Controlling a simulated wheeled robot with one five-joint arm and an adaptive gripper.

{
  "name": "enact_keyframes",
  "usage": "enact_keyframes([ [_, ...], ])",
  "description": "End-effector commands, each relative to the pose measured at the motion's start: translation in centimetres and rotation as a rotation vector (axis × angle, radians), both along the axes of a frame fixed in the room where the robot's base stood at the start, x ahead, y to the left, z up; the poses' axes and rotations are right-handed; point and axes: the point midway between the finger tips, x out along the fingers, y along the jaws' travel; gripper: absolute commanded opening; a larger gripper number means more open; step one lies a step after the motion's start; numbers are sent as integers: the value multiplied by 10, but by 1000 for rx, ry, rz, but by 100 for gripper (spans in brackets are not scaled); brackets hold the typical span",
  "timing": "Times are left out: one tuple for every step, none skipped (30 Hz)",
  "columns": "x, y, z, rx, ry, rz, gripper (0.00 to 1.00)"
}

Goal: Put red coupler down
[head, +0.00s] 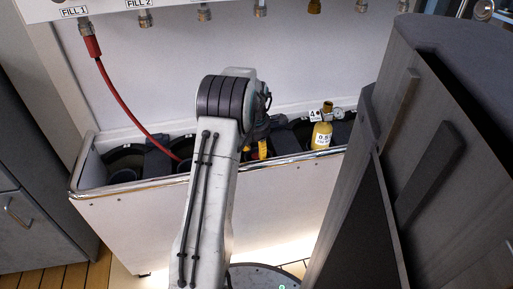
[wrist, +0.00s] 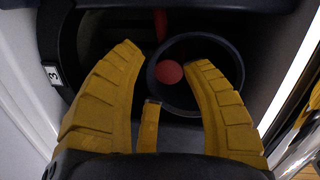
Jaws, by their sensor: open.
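In the wrist view a round red end, which looks like the red coupler (wrist: 169,73), shows inside a dark round cup (wrist: 187,107). My gripper (wrist: 165,57) is open, its yellow fingers spread on either side with a gap between them. Whether a fingertip touches the cup I cannot tell. A red hose (head: 122,105) hangs from a red fitting (head: 92,46) under the FILL 1 label in the head view and runs down behind my arm. In the head view my gripper is mostly hidden by my arm, with only some yellow showing.
A white bin (head: 150,215) with a metal rim and dark round wells stands below the fill panel (head: 170,60). A yellow cylinder (head: 321,137) marked 0.5 stands in the bin, right of my arm. A tall grey cabinet (head: 440,150) closes off the right side.

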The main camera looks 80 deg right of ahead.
Motion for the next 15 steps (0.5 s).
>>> enact_keyframes([
  [1,5,-7,22,-1,1,47],
  [1,5,-7,22,-1,2,47],
  [1,6,-7,23,0,2,47],
  [1,6,-6,23,0,2,47],
  [1,6,-5,23,-1,2,47],
  [1,6,-3,23,-1,2,47],
  [1,6,-1,23,-1,2,47],
  [1,6,1,23,0,3,47],
  [1,5,6,22,0,3,47],
  [1,5,10,21,0,3,47],
  [1,6,15,21,0,3,47],
  [1,6,22,18,-1,3,47],
  [1,7,27,17,0,3,47],
  [1,8,33,16,0,3,47],
  [1,8,42,13,-1,3,47],
])
